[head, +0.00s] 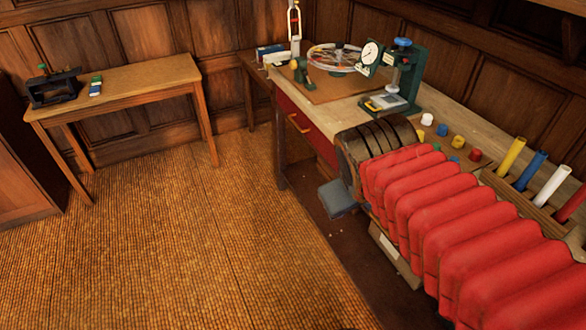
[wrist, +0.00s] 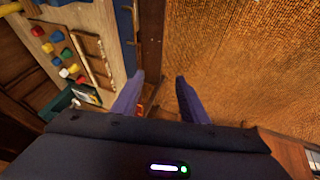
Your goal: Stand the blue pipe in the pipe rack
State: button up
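The blue pipe (head: 531,169) stands at the right edge of the head view, between a yellow and a white pipe. All rise at a slant from a wooden holder (head: 533,213). Its foot is hidden, and I cannot tell whether this holder is the pipe rack. A narrow wooden frame (wrist: 91,50) lies on the bench in the wrist view; I cannot tell what it is. My gripper (wrist: 160,90) is open and empty in the wrist view, fingers wide apart. It is over the bench's front edge, apart from the pipes. One finger shows in the head view (head: 338,198).
My red ribbed arm cover hides much of the near bench. A green dial gauge stand (head: 410,72) and a spoked wheel (head: 333,58) are farther back. A side table (head: 135,83) stands left; the floor between is clear.

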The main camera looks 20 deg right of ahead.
jog(key=s+a+m+y, duration=0.1)
jog(key=s+a+y, duration=0.1)
jog(key=a, duration=0.6)
jog(key=shift+s+f+m+t+y, duration=0.3)
jog(key=shift+s+y, duration=0.1)
jog(key=shift+s, duration=0.15)
jog(key=shift+c, duration=1.1)
jog(key=shift+s, duration=0.1)
